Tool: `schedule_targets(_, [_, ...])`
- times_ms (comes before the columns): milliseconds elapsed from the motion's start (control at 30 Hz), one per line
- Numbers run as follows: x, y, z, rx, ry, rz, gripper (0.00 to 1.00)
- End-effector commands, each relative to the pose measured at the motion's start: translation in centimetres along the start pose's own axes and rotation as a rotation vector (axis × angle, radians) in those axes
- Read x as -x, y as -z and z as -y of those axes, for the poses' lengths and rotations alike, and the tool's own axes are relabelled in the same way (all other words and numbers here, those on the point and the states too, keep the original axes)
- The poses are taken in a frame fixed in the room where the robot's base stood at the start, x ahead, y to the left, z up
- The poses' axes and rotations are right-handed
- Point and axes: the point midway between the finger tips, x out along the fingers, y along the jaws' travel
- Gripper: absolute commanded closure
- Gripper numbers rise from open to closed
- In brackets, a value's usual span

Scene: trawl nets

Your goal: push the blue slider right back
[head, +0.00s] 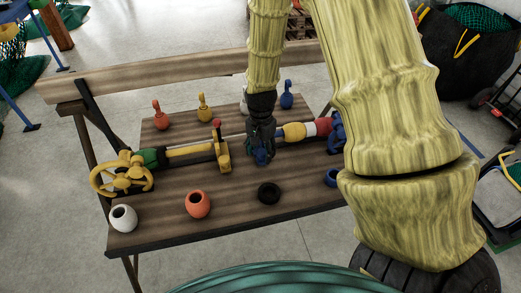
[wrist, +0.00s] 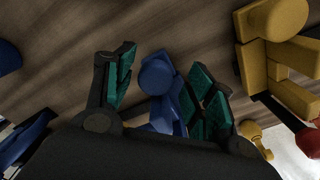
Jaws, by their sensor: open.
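The blue slider shows in the wrist view as a blue knob with a blue body (wrist: 157,78). In the head view only a small blue part of it (head: 262,156) shows at my gripper's tip; the rest is hidden. My gripper (head: 260,143) points down at the rail from above. In the wrist view my gripper (wrist: 165,82) is open, with a teal-padded finger on each side of the blue knob. The right finger looks close to the blue body; I cannot tell whether it touches.
A yellow slider (head: 223,153) stands on the rail to the left, near a yellow handwheel (head: 120,174). The rail's right end has a blue wheel (head: 337,132). A white pot (head: 123,218), an orange pot (head: 198,204) and a black ring (head: 268,193) stand along the front.

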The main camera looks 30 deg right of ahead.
Motion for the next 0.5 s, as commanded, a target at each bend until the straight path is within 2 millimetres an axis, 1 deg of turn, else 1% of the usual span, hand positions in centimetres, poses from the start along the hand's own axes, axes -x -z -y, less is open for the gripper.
schedule_targets(167, [0.2, 0.0, 0.0, 0.0, 0.0, 0.0, 0.45])
schedule_targets(267, [0.9, 0.0, 0.1, 0.002, 0.001, -0.001, 0.45])
schedule_targets(367, [2.1, 0.0, 0.2, 0.002, 0.002, -0.003, 0.45])
schedule_targets(500, [4.1, 0.0, 0.1, 0.001, 0.002, -0.003, 0.45])
